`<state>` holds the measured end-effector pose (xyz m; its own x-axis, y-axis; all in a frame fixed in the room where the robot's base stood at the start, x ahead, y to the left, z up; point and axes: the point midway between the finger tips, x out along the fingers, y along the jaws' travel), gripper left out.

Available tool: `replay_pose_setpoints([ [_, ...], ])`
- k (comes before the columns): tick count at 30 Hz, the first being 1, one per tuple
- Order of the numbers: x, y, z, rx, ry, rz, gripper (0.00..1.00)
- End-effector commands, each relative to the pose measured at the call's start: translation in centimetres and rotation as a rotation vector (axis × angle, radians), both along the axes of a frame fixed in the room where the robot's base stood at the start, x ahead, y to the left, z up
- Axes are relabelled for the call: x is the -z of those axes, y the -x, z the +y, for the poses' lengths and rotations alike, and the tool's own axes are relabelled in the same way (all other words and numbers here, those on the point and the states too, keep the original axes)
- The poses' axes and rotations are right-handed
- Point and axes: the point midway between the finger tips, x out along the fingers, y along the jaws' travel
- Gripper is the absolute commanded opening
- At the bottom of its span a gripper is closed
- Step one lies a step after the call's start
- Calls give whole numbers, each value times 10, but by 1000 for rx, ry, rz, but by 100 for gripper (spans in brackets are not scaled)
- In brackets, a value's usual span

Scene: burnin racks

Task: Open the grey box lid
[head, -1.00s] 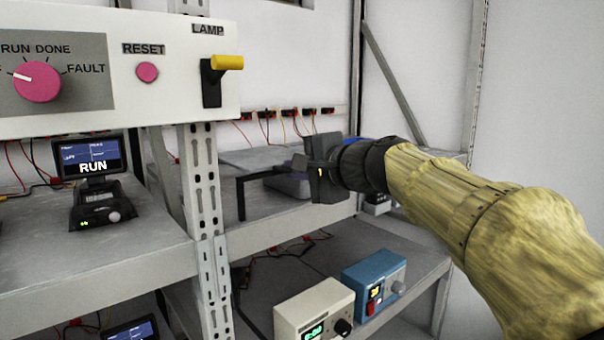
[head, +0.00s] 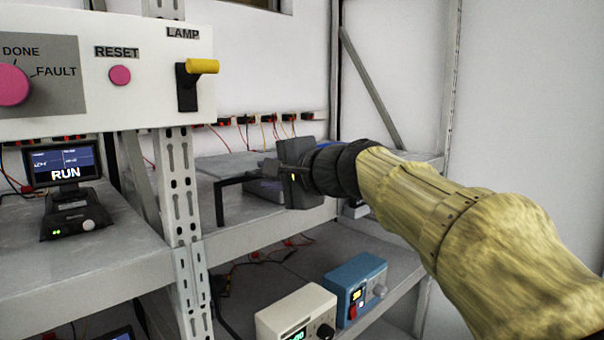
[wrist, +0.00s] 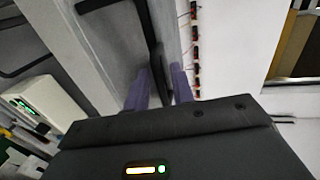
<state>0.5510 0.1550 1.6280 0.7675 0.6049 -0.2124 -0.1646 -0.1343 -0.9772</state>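The grey box (head: 264,189) sits on the upper shelf behind my gripper, and much of it is hidden. Its lid cannot be made out clearly. My gripper (head: 271,170) is in front of the box, above the shelf's front part. An angled black bar (head: 237,181) runs left from my gripper and bends down at its far end. In the wrist view, the two purple fingers (wrist: 160,88) close on either side of the black bar (wrist: 154,45). Whether the bar touches the box cannot be told.
A panel (head: 140,110) with a yellow-handled lamp switch (head: 202,66) hangs at upper left. A slotted rack post (head: 178,190) stands left of the bar. A cream instrument (head: 290,312) and a blue one (head: 347,275) stand on the lower shelf.

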Motion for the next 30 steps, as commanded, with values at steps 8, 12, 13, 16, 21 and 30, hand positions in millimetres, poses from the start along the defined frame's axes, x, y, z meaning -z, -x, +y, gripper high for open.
replay_pose_setpoints([
  [8,-6,32,-25,2,1,-5,24],
  [12,-12,53,-42,1,1,-4,24],
  [13,-13,58,-45,0,1,-4,24],
  [16,-18,73,-57,0,1,-4,24],
  [21,-25,99,-79,3,1,-2,24],
  [30,-34,128,-100,-2,0,1,24],
])
